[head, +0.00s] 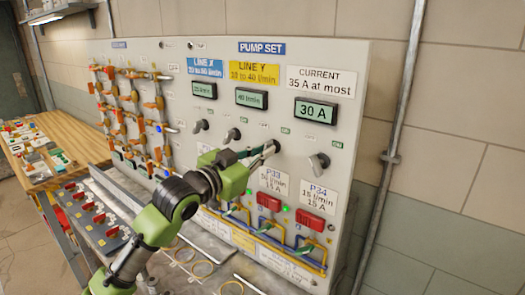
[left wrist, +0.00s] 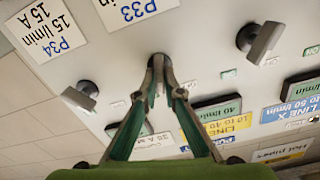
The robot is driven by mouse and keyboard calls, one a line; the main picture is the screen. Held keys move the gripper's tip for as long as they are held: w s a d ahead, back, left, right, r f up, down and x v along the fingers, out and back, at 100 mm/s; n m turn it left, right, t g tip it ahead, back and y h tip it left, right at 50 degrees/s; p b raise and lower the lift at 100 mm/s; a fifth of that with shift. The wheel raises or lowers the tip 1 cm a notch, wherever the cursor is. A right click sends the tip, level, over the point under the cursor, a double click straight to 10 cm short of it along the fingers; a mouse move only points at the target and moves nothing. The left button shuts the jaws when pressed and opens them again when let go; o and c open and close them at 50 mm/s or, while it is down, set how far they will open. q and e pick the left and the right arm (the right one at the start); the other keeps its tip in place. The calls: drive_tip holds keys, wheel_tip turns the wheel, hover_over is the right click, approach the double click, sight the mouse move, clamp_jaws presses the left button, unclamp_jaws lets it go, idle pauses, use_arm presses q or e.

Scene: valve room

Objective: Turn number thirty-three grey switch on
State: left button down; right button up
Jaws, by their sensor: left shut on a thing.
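The grey rotary switch above the P33 label (head: 272,182) is mostly hidden by my left gripper (head: 268,149). In the left wrist view, the two fingertips (left wrist: 158,70) are closed on this P33 switch (left wrist: 158,60), with its P33 label (left wrist: 135,10) just beyond. The handle's exact angle cannot be told. The P34 switch (head: 319,162) is to its right, above the P34 label (head: 318,197); this switch (left wrist: 85,92) also shows in the wrist view. Another grey switch (head: 232,134) is to its left. My right gripper is not in view.
The display under CURRENT reads 30 A (head: 316,111); its sign (head: 320,80) says 35 A at most. Red blocks (head: 310,220) and coloured pipes are below the switches. Orange-handled valves crowd the panel's left. A wooden table (head: 62,180) holds small parts at far left.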

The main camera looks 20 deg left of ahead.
use_arm(q)
drive_tip(key=shift+r+m, duration=0.1)
drive_tip(key=shift+m, duration=1.4)
drive_tip(key=shift+p, duration=0.3)
drive_tip(key=c, duration=2.2)
unclamp_jaws()
drive_tip(key=shift+d, duration=0.1)
drive_tip(key=shift+o, duration=0.2)
drive_tip(key=v, duration=1.2)
